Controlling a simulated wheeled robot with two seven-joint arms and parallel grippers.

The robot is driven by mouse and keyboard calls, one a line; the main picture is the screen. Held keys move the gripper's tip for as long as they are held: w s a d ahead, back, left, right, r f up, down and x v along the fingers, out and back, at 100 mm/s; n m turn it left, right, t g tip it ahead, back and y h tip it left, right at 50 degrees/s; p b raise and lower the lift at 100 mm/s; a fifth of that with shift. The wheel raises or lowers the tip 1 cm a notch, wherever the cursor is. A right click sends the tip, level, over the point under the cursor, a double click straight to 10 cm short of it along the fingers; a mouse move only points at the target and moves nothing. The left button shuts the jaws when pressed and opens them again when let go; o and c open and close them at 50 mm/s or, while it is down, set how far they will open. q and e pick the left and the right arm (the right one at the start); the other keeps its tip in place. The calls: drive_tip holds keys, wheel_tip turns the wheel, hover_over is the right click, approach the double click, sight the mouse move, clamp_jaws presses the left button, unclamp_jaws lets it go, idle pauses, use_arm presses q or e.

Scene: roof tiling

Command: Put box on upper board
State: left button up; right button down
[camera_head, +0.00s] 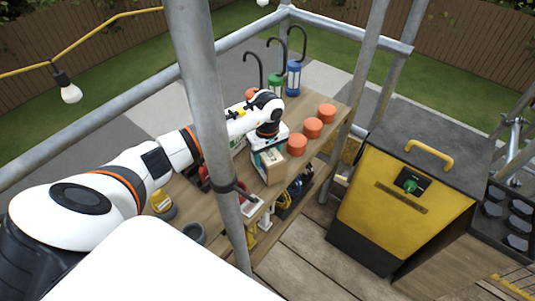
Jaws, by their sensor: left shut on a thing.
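A small cardboard box (272,168) with a white and teal side is under my left gripper (266,148), at the front edge of the wooden upper board (330,92). The gripper is shut on the box from above. I cannot tell whether the box touches the board or hangs just over its edge. My left arm reaches in from the left, behind a grey pole. My right gripper is not in view.
Several orange round containers (312,127) line the board right of the box. A green lantern (275,84) and a blue lantern (293,78) stand behind. A scaffold pole (205,100) crosses the arm. A yellow and black cabinet (400,190) stands right.

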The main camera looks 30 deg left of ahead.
use_arm(q)
drive_tip(key=shift+f, duration=0.1)
drive_tip(key=o, duration=1.5)
drive_tip(key=shift+c, duration=0.2)
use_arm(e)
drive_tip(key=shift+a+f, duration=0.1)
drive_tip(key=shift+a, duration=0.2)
use_arm(q)
drive_tip(key=shift+r, duration=0.25)
wheel_tip(320, 180, up, 10)
drive_tip(key=b, duration=0.3)
drive_tip(key=shift+r, duration=0.9)
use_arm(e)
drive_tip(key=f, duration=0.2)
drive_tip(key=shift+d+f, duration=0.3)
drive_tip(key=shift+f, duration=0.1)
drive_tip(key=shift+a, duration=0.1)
